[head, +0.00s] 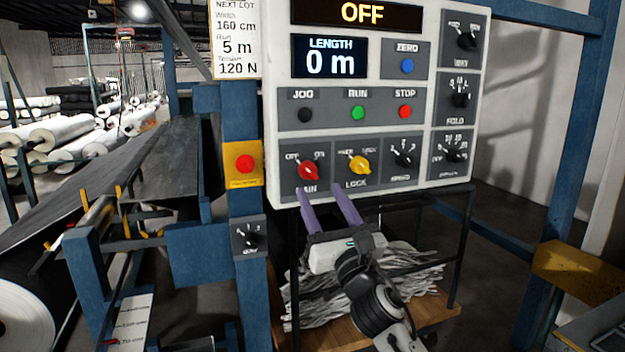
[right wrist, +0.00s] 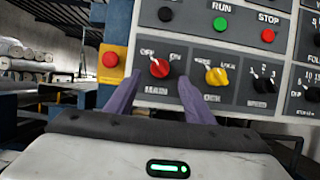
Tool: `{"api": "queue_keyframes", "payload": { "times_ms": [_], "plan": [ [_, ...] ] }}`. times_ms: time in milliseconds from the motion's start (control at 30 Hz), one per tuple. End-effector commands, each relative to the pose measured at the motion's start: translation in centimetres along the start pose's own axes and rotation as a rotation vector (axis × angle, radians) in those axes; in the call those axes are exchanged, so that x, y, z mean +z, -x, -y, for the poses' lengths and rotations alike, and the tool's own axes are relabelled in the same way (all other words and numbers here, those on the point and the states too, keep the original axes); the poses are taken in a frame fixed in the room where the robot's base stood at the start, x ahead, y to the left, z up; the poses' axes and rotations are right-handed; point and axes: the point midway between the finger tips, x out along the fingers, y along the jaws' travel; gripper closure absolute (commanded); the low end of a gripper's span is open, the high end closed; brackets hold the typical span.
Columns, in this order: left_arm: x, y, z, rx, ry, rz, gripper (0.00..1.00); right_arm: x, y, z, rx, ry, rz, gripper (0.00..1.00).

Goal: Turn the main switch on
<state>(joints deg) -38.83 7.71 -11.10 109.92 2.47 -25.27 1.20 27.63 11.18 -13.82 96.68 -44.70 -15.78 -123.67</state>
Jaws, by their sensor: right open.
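The main switch is a red rotary knob (head: 308,170) at the lower left of the control panel (head: 277,120). Its pointer leans up-left toward the OFF mark, and the display (head: 361,13) at the panel's top reads OFF. My right gripper (head: 320,189) is open, with its two purple fingers pointing up at the panel just below the knob. In the right wrist view the red knob (right wrist: 159,68) shows between the fingertips (right wrist: 160,79). The fingers seem apart from it; the exact gap cannot be told. My left gripper is not in view.
A yellow lock knob (head: 360,165) sits just right of the red one, then a black speed knob (head: 404,155). A red button on a yellow plate (head: 245,164) is at the left. A black-framed cart (head: 455,240) with grey scraps stands below the panel.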

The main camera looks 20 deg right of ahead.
Motion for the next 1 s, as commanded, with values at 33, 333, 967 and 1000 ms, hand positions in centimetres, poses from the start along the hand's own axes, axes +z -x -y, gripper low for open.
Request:
{"api": "queue_keyframes", "payload": {
  "times_ms": [33,333,967,1000],
  "plan": [
    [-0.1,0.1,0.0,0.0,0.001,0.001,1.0,0.2,-1.2,0.0,-0.001,-0.004,0.001,0.52],
    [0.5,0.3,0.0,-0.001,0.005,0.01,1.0,0.0,-5.4,0.0,-0.001,-0.005,-0.001,0.52],
    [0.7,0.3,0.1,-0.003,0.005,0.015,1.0,-0.1,-6.2,0.0,0.0,-0.005,-0.002,0.87],
    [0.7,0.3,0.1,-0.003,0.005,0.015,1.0,-0.1,-6.2,0.0,0.0,-0.005,-0.002,0.92]
  ]
}}
